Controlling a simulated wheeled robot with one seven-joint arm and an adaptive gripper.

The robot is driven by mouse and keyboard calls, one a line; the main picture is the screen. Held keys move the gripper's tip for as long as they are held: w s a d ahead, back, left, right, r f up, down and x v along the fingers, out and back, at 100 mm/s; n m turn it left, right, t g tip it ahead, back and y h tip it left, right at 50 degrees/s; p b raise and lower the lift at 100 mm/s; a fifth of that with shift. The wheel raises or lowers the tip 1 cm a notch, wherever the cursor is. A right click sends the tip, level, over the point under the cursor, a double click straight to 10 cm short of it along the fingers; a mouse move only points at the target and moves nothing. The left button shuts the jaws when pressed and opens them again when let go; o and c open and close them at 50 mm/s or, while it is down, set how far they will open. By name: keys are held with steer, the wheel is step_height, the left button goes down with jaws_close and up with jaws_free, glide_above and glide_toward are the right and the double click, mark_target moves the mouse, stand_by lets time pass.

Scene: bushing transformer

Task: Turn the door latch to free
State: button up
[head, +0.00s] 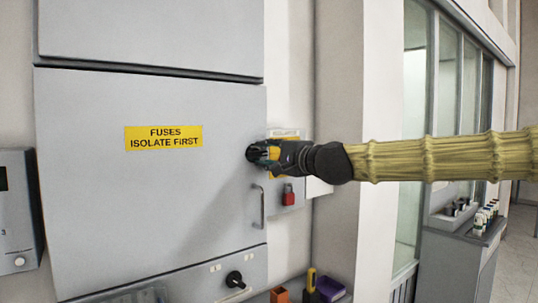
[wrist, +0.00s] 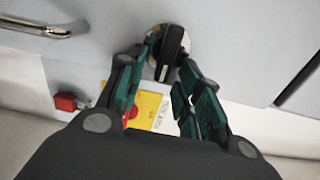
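The door latch (wrist: 171,48) is a black bar-shaped knob on a round, light base, on the grey cabinet door (head: 90,200). In the wrist view its bar runs nearly up and down, leaning slightly right at the top. My gripper (wrist: 168,62) is open, with its green-padded fingers on either side of the bar. I cannot tell whether either finger touches it. In the head view my gripper (head: 258,153) is at the right edge of the door and hides most of the latch. The door looks shut.
A door handle (head: 262,206) sits just below my gripper. A red padlock (head: 289,196) and a yellow isolator plate (wrist: 148,105) are on the wall right of the door. A black rotary knob (head: 235,280) is on the panel below. A grey box (head: 17,220) hangs at left.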

steer(key=v, duration=1.2)
steer(key=shift+w, duration=0.1)
step_height(320, 180, down, 17)
steer(key=w+a+g+h, duration=0.2)
steer(key=w+a, duration=0.1)
steer(key=s+f+n+g+h, duration=0.1)
steer(key=s+f+g, duration=0.15)
steer(key=f, duration=0.95)
steer(key=s+f+n+g+h, duration=0.1)
steer(key=s+f, duration=0.2)
steer(key=f, duration=0.9)
steer(key=s+f+n+g+h, duration=0.1)
steer(key=s+f+n+g, duration=0.15)
steer(key=f, duration=1.05)
steer(key=s+d+f+n+g+h, duration=0.15)
steer(key=s+d+f, duration=0.25)
steer(key=s+f, duration=0.6)
steer(key=s+d+f+n+g+h, duration=0.1)
steer(key=s+d+f+g+h, duration=0.15)
steer(key=s+f, duration=0.7)
steer(key=s+d+f+n+g, duration=0.1)
steer(key=s+d+f, duration=0.4)
steer(key=s, duration=0.4)
steer(key=s+d+f+n+g+h, duration=0.1)
steer(key=s+d+f, duration=0.4)
steer(key=s, duration=0.5)
steer(key=shift+s+d+f+n+g+h, duration=0.25)
steer(key=shift+f+n, duration=0.25)
steer(key=shift+n, duration=0.3)
